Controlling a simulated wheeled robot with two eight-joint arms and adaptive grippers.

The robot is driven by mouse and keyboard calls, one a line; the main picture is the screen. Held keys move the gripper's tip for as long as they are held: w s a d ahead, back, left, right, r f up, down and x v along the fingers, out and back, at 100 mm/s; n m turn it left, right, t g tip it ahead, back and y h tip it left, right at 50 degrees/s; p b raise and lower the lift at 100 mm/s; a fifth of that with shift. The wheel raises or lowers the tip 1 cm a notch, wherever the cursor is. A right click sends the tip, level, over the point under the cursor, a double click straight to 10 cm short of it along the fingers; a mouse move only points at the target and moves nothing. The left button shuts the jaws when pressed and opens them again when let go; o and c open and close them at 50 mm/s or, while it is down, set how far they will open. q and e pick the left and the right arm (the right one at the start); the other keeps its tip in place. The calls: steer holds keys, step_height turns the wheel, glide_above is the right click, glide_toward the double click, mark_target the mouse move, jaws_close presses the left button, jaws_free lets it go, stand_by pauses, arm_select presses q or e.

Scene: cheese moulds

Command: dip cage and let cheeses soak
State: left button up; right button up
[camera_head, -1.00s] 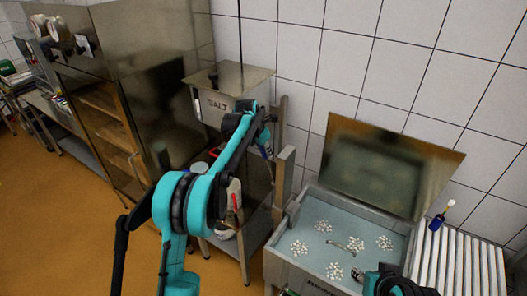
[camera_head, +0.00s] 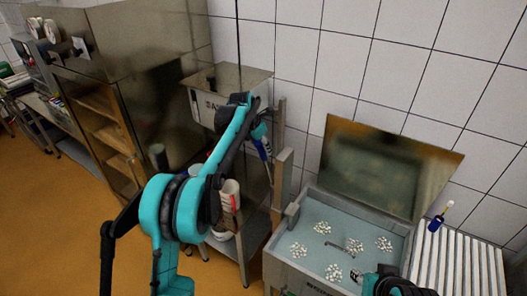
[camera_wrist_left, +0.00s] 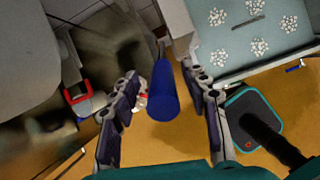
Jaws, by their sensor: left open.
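The brine tank (camera_head: 275,268) stands at lower right with its lid (camera_head: 385,175) raised. Several round white clusters (camera_head: 323,227) show in its pale blue bath, and a thin dark bar (camera_head: 334,244) lies among them; they also show in the left wrist view (camera_wrist_left: 258,47). I cannot make out a separate cage frame.
A tall steel cabinet (camera_head: 150,55) is at left. The orange floor is clear in front.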

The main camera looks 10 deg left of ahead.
mark_target(256, 143)
arm_select(q)
steer(key=v, duration=0.7)
steer(key=shift+s+r, duration=0.2)
steer(key=shift+r, duration=0.15)
steer(key=shift+s, duration=0.1)
steer(key=s+f+m+t+y+b, duration=0.1)
steer(key=s+f+m+b, duration=0.5)
steer(key=s, duration=0.4)
steer(key=s+f+m+b, duration=0.4)
steer(key=s+m+b, duration=0.3)
steer(key=s+m, duration=0.25)
steer(key=s+f+m+t+b, duration=0.1)
steer(key=s+f+m+b, duration=0.8)
steer(key=s+f+m, duration=0.5)
steer(key=s+f, duration=0.6)
steer(key=f, duration=0.1)
steer(key=shift+d+f+t+y+b, duration=0.35)
steer(key=shift+t+y+b, duration=0.05)
